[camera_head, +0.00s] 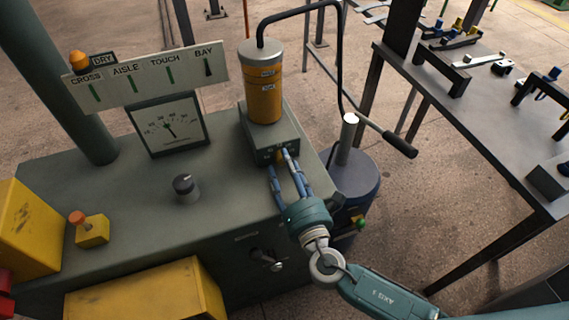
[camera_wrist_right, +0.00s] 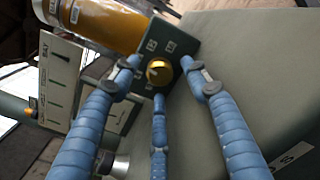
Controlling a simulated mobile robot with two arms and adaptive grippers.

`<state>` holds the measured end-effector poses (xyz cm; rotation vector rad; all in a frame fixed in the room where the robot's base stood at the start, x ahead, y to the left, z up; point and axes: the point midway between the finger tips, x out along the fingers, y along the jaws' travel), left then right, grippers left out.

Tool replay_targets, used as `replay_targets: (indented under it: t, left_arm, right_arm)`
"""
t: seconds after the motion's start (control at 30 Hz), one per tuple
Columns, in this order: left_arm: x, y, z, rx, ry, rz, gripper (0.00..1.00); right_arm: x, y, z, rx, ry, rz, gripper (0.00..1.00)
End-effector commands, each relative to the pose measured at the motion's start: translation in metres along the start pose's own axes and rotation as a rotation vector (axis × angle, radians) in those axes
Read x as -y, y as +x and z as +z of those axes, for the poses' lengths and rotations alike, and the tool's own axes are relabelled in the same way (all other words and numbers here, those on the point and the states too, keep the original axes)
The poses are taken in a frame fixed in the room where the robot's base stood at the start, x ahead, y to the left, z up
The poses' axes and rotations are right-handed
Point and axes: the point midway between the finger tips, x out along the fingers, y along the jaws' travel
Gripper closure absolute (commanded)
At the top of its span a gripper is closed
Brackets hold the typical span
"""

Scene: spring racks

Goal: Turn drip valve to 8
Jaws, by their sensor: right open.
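The drip valve is a small yellow knob (camera_wrist_right: 158,72) on a dark green plate (camera_wrist_right: 172,48) with small white markings around it, too small to read surely. It sits on the front of the grey block under the amber oiler cylinder (camera_head: 264,100); in the head view my fingers largely hide the knob. My right gripper (camera_head: 282,160) is open, with its blue fingers pointing at this plate. In the right wrist view its three fingers (camera_wrist_right: 159,82) spread around the knob, one on each side and one below; I cannot tell whether they touch it. My left gripper is not in view.
A dial gauge (camera_head: 170,124), a dark knob (camera_head: 185,187) and a yellow block with an orange button (camera_head: 91,229) stand on the grey cabinet. A sign board (camera_head: 148,74) is behind. A crank handle (camera_head: 398,143) rises at the right, near a dark table (camera_head: 470,110).

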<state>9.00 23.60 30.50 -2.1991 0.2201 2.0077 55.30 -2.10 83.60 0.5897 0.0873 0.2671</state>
Motion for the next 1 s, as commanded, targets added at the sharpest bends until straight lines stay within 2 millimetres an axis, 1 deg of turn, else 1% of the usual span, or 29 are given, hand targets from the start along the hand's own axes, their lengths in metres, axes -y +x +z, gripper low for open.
replay_targets:
  t: [0.03,0.3,0.4,0.5,0.67,0.9,0.97,1.0]
  left_arm:
    - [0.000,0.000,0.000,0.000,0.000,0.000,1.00]
    - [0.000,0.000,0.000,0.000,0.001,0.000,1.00]
    - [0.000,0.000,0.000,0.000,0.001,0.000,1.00]
    - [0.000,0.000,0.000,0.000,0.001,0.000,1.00]
    - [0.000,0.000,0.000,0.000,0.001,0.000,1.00]
    - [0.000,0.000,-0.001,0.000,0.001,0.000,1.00]
    - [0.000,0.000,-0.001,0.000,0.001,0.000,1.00]
    - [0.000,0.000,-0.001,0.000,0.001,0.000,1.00]
  right_arm:
    - [0.001,-0.010,-0.002,-0.004,0.000,-0.002,0.54]
    - [0.001,-0.068,-0.001,-0.005,0.000,-0.002,0.54]
    - [0.001,-0.086,-0.001,-0.003,-0.001,-0.002,0.54]
    - [0.001,-0.098,-0.001,-0.003,0.000,-0.002,0.54]
    - [0.000,-0.107,0.000,0.000,0.001,-0.001,0.54]
    - [0.000,-0.108,0.000,0.000,0.000,0.000,0.54]
    - [0.000,-0.108,0.000,0.000,0.000,0.000,0.64]
    - [0.000,-0.108,0.000,0.000,0.000,0.000,0.65]
